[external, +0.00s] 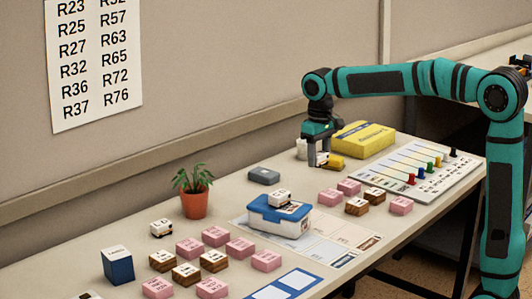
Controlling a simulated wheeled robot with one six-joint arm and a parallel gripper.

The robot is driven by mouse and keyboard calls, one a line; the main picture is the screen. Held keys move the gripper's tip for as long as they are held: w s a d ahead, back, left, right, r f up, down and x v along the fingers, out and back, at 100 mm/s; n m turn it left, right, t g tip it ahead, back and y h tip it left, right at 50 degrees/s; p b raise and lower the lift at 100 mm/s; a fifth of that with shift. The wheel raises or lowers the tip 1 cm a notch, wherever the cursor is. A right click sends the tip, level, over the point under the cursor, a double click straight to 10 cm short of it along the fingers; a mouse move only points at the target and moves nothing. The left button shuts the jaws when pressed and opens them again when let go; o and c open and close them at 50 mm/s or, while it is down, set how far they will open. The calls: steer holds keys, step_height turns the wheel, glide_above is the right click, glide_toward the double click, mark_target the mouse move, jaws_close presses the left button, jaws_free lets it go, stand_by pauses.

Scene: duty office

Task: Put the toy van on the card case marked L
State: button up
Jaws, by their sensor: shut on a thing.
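My gripper (319,161) points down at the far part of the desk, its fingers closed around a small white-and-brown thing (322,157) that they mostly hide. A small yellow thing (336,164) is right beside the fingers; I cannot tell whether it touches them. I cannot tell which of these is the toy van. A white block-like thing (301,148) shows just behind the gripper. No card case with a readable L stands out. A grey flat case (264,176) lies left of the gripper, and a blue-and-white box (279,218) with a small white piece (281,198) on top stands nearer.
A yellow box (363,139) is behind the gripper, and a board with coloured pegs (425,172) is to its right. Several pink and brown marked blocks (239,248) spread over the desk. A potted plant (194,202) and a dark blue box (118,266) stand at left.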

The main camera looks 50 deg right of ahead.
glide_toward(264, 172)
steer(key=shift+s+f, duration=0.15)
steer(key=shift+f, duration=1.55)
steer(key=shift+w+f, duration=0.2)
steer(key=shift+f, duration=1.35)
steer(key=shift+f, duration=0.15)
steer(key=o, duration=0.9)
steer(key=shift+o, duration=0.2)
step_height(264, 172, up, 12)
